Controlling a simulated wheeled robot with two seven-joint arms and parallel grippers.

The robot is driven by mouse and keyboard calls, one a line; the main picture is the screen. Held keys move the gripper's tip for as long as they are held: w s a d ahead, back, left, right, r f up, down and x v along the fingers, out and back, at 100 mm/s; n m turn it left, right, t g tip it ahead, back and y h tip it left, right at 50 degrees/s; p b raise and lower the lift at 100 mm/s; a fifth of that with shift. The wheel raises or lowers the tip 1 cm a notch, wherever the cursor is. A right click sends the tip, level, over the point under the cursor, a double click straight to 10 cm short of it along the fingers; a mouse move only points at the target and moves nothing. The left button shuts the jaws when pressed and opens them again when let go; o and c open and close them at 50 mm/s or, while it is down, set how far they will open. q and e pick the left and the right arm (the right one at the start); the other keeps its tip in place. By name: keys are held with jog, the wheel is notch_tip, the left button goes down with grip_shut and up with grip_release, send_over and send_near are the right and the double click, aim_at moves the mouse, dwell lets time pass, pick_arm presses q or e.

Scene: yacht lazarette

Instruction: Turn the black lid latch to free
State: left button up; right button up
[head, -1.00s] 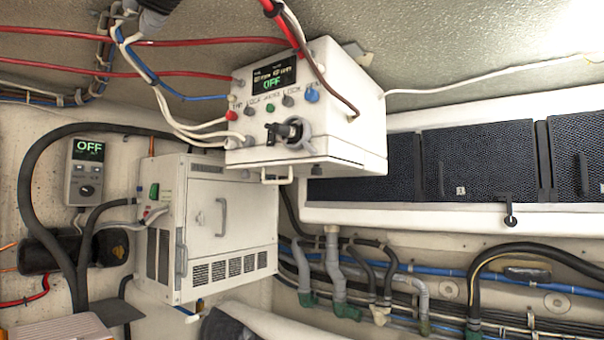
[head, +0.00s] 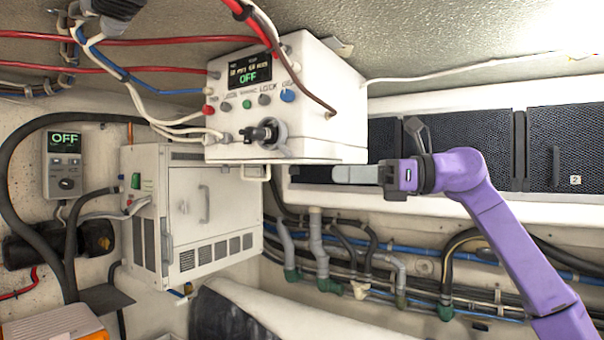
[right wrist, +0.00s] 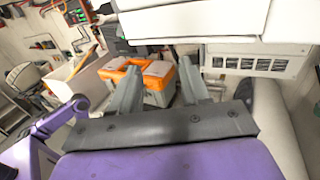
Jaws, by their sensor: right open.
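The black latch (head: 262,132) is a small black handle in a grey round collar on the front of the white control box (head: 330,125). It sticks out to the left of its collar in the head view. The box display reads OFF, and a LOCK label stands above the row of knobs. My right gripper (head: 338,174) is open and empty. It is below and right of the box, fingers pointing left, apart from the latch. Its two grey fingers also show in the right wrist view (right wrist: 160,72), with nothing held between them. My left gripper is out of view.
A white vented cabinet (head: 205,215) hangs below left of the box. Red cables (head: 140,42) and white wires run to the box. Dark mesh locker panels (head: 465,155) lie behind my right arm. An orange and grey toolbox (right wrist: 160,85) shows beyond the fingers in the wrist view.

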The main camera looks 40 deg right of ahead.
aim_at(294, 169)
jog(key=p+x, duration=0.3)
jog(key=x, duration=0.5)
jog(key=shift+a, duration=0.25)
grip_shut()
jog(key=shift+f, duration=0.1)
